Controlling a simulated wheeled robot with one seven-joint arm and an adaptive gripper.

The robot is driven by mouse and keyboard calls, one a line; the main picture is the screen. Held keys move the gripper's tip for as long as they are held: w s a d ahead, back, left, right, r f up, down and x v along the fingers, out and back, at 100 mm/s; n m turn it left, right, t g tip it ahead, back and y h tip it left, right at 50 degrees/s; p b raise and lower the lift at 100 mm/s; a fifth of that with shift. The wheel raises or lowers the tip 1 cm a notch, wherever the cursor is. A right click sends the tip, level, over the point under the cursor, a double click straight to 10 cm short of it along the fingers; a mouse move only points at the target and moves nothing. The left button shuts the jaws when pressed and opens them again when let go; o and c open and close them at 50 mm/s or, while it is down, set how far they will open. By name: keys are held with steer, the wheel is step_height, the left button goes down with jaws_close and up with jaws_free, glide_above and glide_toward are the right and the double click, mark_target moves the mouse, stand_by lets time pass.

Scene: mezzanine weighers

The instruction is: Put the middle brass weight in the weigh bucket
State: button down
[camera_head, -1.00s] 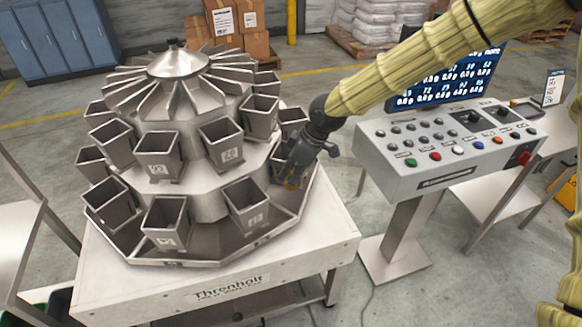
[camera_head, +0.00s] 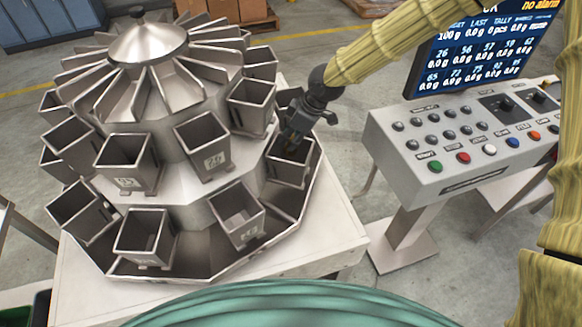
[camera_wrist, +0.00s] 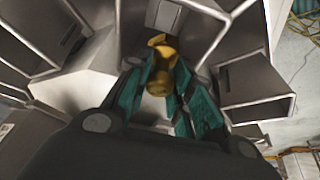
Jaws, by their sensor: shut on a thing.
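My gripper (camera_head: 291,143) is at the right side of the multihead weigher. In the wrist view its teal fingers (camera_wrist: 166,88) are shut on a small brass weight (camera_wrist: 161,66) with a knob. In the head view the fingertips are over the open top of a grey metal weigh bucket (camera_head: 290,170) on the weigher's right side. The weight cannot be made out in the head view. Whether its lower end is inside the bucket cannot be told.
The weigher's ring of other open buckets, such as one marked 76 (camera_head: 204,146), stands close by on the left. Radial chutes (camera_head: 140,55) rise above them. A control console (camera_head: 450,150) with buttons and a lit screen (camera_head: 485,50) stands to the right.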

steer(key=f, duration=0.1)
steer(key=f+p, duration=0.1)
steer(key=f, duration=0.3)
steer(key=shift+w+a+f, duration=0.1)
steer(key=shift+w+f, duration=0.05)
steer(key=shift+w, duration=0.25)
steer(key=shift+s+f+p, duration=0.2)
steer(key=shift+f+p, duration=0.15)
steer(key=shift+f, duration=0.05)
steer(key=shift+f+p, duration=0.65)
steer(key=shift+f, duration=1.55)
steer(key=shift+f, duration=0.15)
steer(key=c, duration=1.5)
jaws_free()
steer(key=b+v, duration=0.3)
steer(key=v, duration=0.9)
steer(key=shift+r, duration=0.25)
